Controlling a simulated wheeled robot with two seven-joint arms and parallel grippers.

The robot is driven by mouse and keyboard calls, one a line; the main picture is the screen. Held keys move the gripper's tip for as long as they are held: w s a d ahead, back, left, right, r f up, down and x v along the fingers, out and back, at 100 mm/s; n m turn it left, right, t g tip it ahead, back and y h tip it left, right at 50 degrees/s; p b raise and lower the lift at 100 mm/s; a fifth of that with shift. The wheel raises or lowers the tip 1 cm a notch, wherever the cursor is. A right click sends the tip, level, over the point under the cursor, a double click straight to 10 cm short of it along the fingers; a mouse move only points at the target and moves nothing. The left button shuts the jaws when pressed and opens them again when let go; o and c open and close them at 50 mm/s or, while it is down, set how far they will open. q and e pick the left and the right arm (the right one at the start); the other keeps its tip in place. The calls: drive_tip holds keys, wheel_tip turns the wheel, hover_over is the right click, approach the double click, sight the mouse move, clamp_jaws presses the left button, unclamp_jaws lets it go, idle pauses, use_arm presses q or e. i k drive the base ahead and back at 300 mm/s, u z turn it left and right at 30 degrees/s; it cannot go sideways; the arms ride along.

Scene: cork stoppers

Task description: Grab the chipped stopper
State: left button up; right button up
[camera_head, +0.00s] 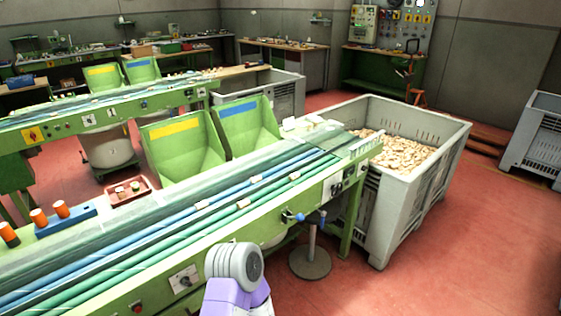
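Several small pale stoppers lie spread along the conveyor of the green sorting bench: one stopper (203,204) and another stopper (243,204) near the front lanes, with a third stopper (256,178) and a fourth stopper (295,175) farther right. They are too small to tell which is chipped. A red tray (146,196) at the left holds a few small pieces. A large grey crate (400,190) at the right is filled with many pale stoppers. Neither of my gripper's fingers shows; only a grey and purple link of my arm is at the bottom centre.
Green bins with yellow (174,129) and blue (238,109) labels stand behind the conveyor. A blue holder (68,222) with orange-topped pieces sits at the left. A blue-handled fitting (294,216) juts from the bench front. Red floor is open at the lower right.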

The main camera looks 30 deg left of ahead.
sight(254, 180)
drive_tip(key=i, duration=1.65)
drive_tip(key=u, duration=4)
drive_tip(key=k, duration=1)
drive_tip(key=z, duration=0.05)
